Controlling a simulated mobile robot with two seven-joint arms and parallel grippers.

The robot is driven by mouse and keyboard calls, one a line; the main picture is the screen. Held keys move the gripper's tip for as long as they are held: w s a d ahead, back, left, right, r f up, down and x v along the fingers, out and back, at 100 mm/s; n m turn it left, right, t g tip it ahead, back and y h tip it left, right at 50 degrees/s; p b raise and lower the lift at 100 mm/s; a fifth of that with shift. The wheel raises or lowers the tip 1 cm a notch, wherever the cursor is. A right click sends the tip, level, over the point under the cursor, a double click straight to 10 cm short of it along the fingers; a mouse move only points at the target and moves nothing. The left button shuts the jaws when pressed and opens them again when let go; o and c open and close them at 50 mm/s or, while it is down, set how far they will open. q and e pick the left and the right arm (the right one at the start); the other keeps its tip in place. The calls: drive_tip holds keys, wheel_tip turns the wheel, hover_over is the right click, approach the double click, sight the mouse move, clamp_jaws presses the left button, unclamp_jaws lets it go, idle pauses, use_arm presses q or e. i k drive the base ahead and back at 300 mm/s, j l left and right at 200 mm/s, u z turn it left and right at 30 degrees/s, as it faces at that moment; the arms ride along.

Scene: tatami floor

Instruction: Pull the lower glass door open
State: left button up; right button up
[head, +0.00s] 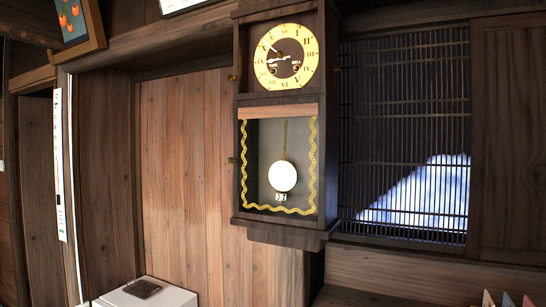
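A dark wooden wall clock (283,98) hangs at the middle of the head view, with a round gold dial (286,50) at the top. Below it is the lower glass door (280,165), with a gold wavy border painted along its sides and bottom. A white pendulum disc (282,176) shows through the glass. The lower door looks shut. A small brass catch (231,161) sits on its left side, and another brass piece (232,78) is beside the upper part. Neither of my grippers is in view.
A slatted lattice window (405,130) is right of the clock. A white box (148,294) with a dark flat item on it stands at the lower left. A ledge (370,297) runs below right, with colourful items at the corner. Nothing blocks the clock's front.

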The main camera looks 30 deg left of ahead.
sight(309, 106)
drive_tip(key=i+j+z, duration=0.25)
drive_tip(key=j, duration=1.25)
drive_tip(key=j+z, duration=0.3)
drive_tip(key=j, duration=1.2)
drive_tip(key=k, duration=0.05)
